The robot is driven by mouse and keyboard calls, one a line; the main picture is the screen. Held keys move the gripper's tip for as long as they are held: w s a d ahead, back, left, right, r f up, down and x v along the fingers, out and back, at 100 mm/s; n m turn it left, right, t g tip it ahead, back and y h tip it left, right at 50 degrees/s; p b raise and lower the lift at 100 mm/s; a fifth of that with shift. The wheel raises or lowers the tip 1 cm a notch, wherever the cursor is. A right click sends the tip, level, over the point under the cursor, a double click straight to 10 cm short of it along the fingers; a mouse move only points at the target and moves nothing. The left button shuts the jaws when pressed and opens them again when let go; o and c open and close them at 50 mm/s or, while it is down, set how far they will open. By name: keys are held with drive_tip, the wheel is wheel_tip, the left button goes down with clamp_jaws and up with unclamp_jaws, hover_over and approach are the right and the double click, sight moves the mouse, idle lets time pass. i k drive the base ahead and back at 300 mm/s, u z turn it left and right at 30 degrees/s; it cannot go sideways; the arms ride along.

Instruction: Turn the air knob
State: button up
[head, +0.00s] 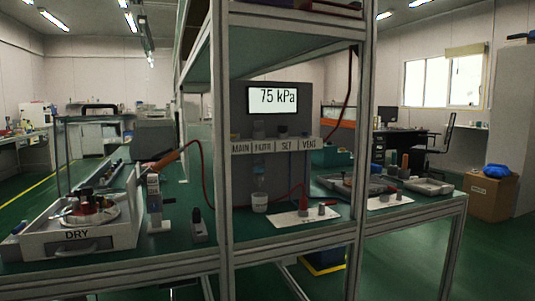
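A grey panel unit (243,182) stands on the green bench behind the metal frame. Its lit display (275,101) reads 75 kPa. Below the display is a row of labels: MAIN (240,146), FILTR (262,146), SET (286,145) and VENT (308,144). A small dark knob-like part (283,130) sits above the SET label. Other small fittings sit along the same row, too small to make out. No part is labelled air, and I cannot tell any knob's turn position. A clear bowl-like part (259,202) hangs below FILTR. My gripper is not in view.
An upright metal post (222,190) stands just left of the panel, another (360,160) to its right. A shelf (290,18) hangs above. A DRY tray (105,240) holds parts at left.

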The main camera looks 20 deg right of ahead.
sight(283, 129)
drive_tip(key=z, duration=0.6)
drive_tip(key=i, duration=1)
drive_tip(key=u, duration=0.1)
drive_tip(key=k, duration=0.45)
drive_tip(key=u, duration=0.35)
